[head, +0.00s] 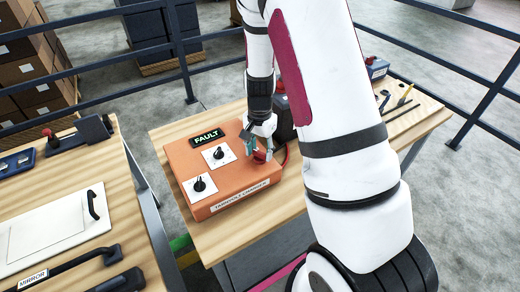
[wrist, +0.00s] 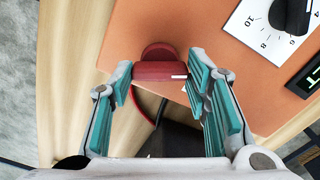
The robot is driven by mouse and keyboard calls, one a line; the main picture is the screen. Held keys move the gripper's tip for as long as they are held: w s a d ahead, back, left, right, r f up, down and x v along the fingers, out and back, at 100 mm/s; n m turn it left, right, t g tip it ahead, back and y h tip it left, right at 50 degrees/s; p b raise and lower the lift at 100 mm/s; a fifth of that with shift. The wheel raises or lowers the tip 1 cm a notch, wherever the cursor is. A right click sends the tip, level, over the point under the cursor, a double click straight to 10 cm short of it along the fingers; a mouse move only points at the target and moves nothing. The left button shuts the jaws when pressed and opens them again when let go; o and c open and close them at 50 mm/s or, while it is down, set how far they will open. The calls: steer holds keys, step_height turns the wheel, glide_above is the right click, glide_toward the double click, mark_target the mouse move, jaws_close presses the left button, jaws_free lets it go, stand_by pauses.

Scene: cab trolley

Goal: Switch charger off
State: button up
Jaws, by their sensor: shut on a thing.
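The charger (head: 225,177) is an orange box on the wooden bench, with a lit FAULT display (head: 207,137) and two black knobs (head: 218,153) (head: 199,184) on white dial plates. A red rotary handle (wrist: 160,70) with a white mark at one end is at the box's edge in the wrist view; in the head view my gripper partly hides it. My gripper (head: 259,146) is at the box's far right corner. In the wrist view its teal-padded fingers (wrist: 160,85) are closed on both ends of the red handle. Which position the handle marks cannot be read.
A red cable (wrist: 159,112) and a dark block (head: 284,122) are beside the box. The left bench holds a white panel (head: 55,230) with a black handle and several tools. Dark railings (head: 180,50) stand behind the benches. Tools lie at the right bench end.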

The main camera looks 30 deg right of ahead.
mark_target(260, 152)
steer(key=n, duration=0.6)
steer(key=shift+n, duration=0.3)
steer(key=n+p, duration=0.1)
steer(key=n, duration=0.5)
stand_by(0.4)
steer(key=o, duration=1.2)
steer(key=shift+c, duration=0.2)
steer(key=shift+r, duration=0.1)
step_height(260, 152, up, 12)
